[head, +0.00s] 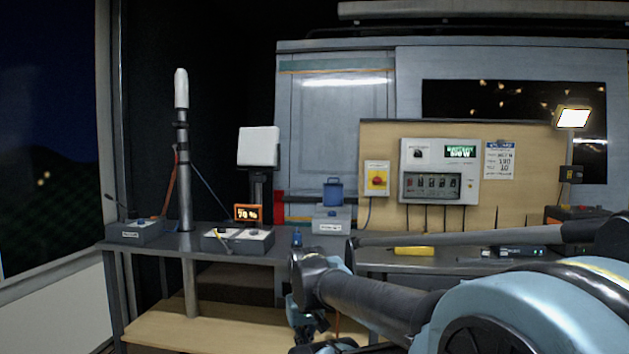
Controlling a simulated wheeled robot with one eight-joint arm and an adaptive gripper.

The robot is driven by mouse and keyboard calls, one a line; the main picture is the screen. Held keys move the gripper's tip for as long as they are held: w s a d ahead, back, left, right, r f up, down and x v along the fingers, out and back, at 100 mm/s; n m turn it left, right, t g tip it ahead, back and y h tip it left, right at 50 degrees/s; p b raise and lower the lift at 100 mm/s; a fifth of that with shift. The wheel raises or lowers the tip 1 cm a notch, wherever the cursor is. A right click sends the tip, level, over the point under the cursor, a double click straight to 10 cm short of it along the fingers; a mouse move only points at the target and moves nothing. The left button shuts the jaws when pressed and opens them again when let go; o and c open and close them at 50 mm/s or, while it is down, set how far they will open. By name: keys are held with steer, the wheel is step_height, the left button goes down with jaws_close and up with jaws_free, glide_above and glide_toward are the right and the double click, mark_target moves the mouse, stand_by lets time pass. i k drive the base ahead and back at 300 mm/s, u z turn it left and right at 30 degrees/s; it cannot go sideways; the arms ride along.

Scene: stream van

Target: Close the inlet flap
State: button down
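A grey box (331,222) with a white label stands on the back part of the dark bench. A blue flap (333,192) stands upright at its top, raised; I take this to be the inlet flap, but the label is too small to read. My gripper (308,325) is low in the picture, in front of the bench edge and below the box. It is apart from the flap. My own arm links partly cover it, and its fingers are too dark to make out.
A small blue object (297,237) stands on the bench left of the box. A control panel (439,172) is on the board at right. A yellow object (413,251) lies on the bench.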

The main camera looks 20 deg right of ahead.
mark_target(333, 193)
steer(key=u, duration=0.6)
steer(key=k, duration=0.75)
steer(key=u, duration=0.75)
steer(key=k, duration=0.45)
steer(key=u, duration=0.15)
steer(key=i, duration=1)
steer(key=z, duration=1.05)
steer(key=i, duration=0.85)
steer(key=z, duration=0.95)
steer(key=i, duration=0.5)
steer(key=z, duration=0.3)
